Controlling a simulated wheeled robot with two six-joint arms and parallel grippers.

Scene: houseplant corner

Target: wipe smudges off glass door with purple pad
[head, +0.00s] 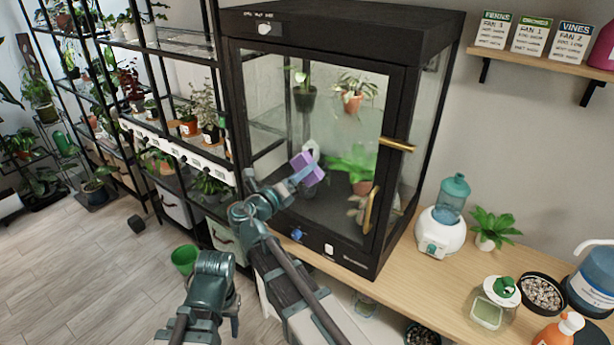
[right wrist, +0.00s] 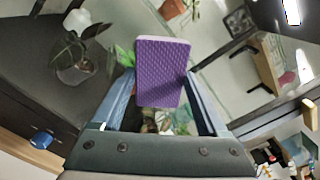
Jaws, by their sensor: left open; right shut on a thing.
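The purple pad (head: 308,170) is in front of the glass door (head: 270,130) of a black cabinet, near the middle of the pane. My right gripper (head: 298,178) is shut on it. In the right wrist view the textured pad (right wrist: 162,72) stands between the two fingers; I cannot tell whether it touches the glass. A whitish patch (head: 312,148) shows just above the pad; I cannot tell whether it is a smudge or something behind the glass. My left gripper (head: 230,316) is low at the left, open, away from the door, its fingers hardly visible.
Potted plants stand and hang inside the cabinet. A humidifier (head: 443,228) and jars stand on the wooden bench at right. Plant shelves (head: 185,150) stand left.

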